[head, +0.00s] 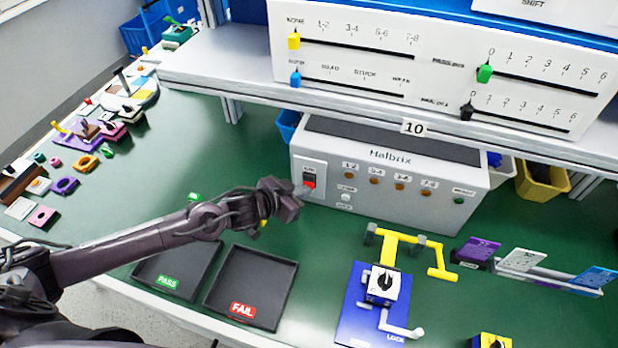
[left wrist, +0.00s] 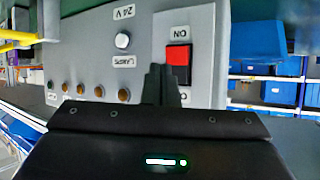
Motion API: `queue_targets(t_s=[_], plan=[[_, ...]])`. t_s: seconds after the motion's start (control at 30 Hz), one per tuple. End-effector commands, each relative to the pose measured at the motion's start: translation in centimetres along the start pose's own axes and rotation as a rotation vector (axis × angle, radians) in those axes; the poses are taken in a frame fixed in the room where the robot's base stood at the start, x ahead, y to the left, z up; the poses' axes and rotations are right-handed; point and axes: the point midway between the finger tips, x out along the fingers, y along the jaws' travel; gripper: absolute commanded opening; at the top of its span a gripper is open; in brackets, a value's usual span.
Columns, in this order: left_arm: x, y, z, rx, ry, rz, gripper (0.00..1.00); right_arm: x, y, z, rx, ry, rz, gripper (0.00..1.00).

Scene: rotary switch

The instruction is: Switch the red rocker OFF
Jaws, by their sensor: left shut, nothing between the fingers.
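The red rocker (head: 309,181) sits in a black frame on the left end of the front of the grey Halbrix box. In the left wrist view the red rocker (left wrist: 178,65) shows close up, with an ON label on one side and a second label mostly hidden behind the fingers. My left gripper (head: 300,190) is at the box front, its fingertips at the rocker's lower part. In the left wrist view the left gripper (left wrist: 162,82) is shut and empty, its tips overlapping the rocker's edge. Whether they touch it I cannot tell. My right gripper is not in view.
The Halbrix box (head: 388,195) has several round indicators beside the rocker. A shelf (head: 230,80) with slider panels overhangs it. PASS and FAIL trays (head: 285,275) lie below my left arm. A blue plate (head: 352,320) with a rotary switch stands at front right.

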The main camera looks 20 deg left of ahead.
Motion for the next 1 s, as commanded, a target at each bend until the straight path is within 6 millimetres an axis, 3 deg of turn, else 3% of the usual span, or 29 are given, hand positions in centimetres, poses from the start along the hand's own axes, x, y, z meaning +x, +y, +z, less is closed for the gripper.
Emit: queue_targets(t_s=[0.27, 0.7, 1.0], plan=[[-0.1, 0.1, 0.1, 0.000, -0.001, 0.001, 0.00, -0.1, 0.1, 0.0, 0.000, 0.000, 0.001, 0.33], [-3.1, 2.2, 2.1, -0.001, -0.002, 0.002, 0.00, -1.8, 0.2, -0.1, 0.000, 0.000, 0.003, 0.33], [-3.5, 2.5, 2.5, 0.001, 0.001, 0.000, 0.00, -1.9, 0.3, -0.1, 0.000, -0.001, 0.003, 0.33]])
